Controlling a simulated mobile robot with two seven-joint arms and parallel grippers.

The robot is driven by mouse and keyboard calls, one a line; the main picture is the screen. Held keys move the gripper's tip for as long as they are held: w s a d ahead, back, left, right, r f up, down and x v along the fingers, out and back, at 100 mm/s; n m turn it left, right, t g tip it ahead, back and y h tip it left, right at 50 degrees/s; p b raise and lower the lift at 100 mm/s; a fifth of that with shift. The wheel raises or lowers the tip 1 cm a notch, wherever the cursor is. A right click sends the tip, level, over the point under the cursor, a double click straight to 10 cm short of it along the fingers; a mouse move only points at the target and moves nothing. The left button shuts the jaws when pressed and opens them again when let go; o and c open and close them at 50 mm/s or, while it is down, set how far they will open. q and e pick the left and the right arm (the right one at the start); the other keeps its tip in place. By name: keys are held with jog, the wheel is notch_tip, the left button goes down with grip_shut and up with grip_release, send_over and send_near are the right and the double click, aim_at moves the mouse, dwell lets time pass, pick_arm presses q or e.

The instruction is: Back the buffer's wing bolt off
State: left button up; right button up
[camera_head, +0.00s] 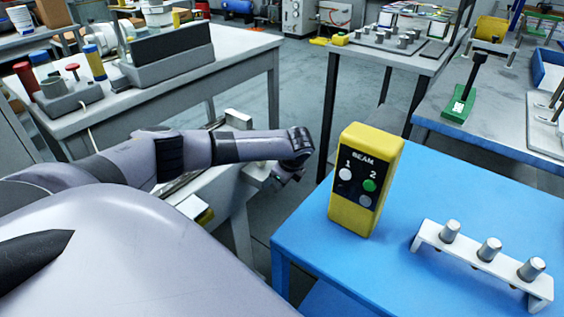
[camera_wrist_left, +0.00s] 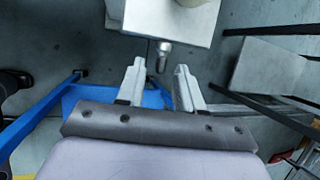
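My left arm reaches in from the left in the head view. Its gripper (camera_head: 288,174) is dark, small and partly hidden at the arm's end, beside a pale machine part. In the left wrist view the same gripper (camera_wrist_left: 158,86) has its two pale fingers spread apart with nothing held between them. A small metal bolt-like peg (camera_wrist_left: 162,58) sticks out of a light grey block (camera_wrist_left: 150,22), just beyond the fingertips and in line with the gap. I cannot tell whether this peg is the wing bolt; no wings show clearly. My right gripper is in neither view.
A blue table (camera_head: 420,190) at right carries a yellow BEAM button box (camera_head: 363,180) and a white rack (camera_head: 483,265) with three metal pegs. A grey bench (camera_head: 225,45) with fixtures stands behind my left arm. Floor shows between the benches.

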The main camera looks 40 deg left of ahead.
pick_arm(q)
jog(key=shift+p+v, duration=0.4)
jog(key=shift+v, duration=2.2)
